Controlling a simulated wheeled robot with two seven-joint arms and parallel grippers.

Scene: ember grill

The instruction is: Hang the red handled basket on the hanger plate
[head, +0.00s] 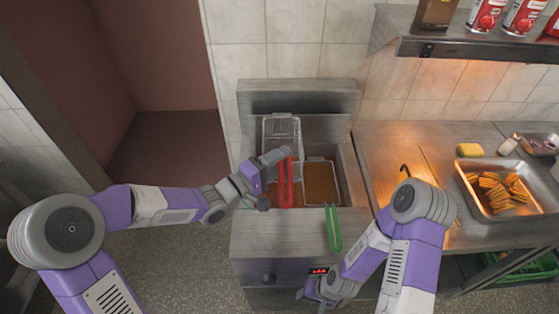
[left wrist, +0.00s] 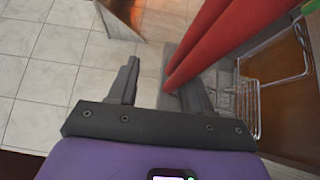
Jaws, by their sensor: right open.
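The red handled basket's wire mesh (head: 282,128) is at the back left of the fryer, up against the steel hanger plate (head: 300,103). I cannot tell whether it is hooked there. Its red handle (head: 285,184) points toward the front. My left gripper (head: 268,180) is just left of the handle. In the left wrist view, its fingers (left wrist: 160,82) are apart, and the red handle bars (left wrist: 215,42) run beside and partly across the right finger. My right gripper (head: 318,292) is open and empty, low in front of the fryer.
A second basket (head: 336,182) with a green handle (head: 333,228) sits in the fryer's right side, over brown oil (head: 318,180). To the right are a steel counter (head: 385,150), a tray of food (head: 468,184) and a yellow sponge (head: 469,150). A shelf (head: 470,47) is above.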

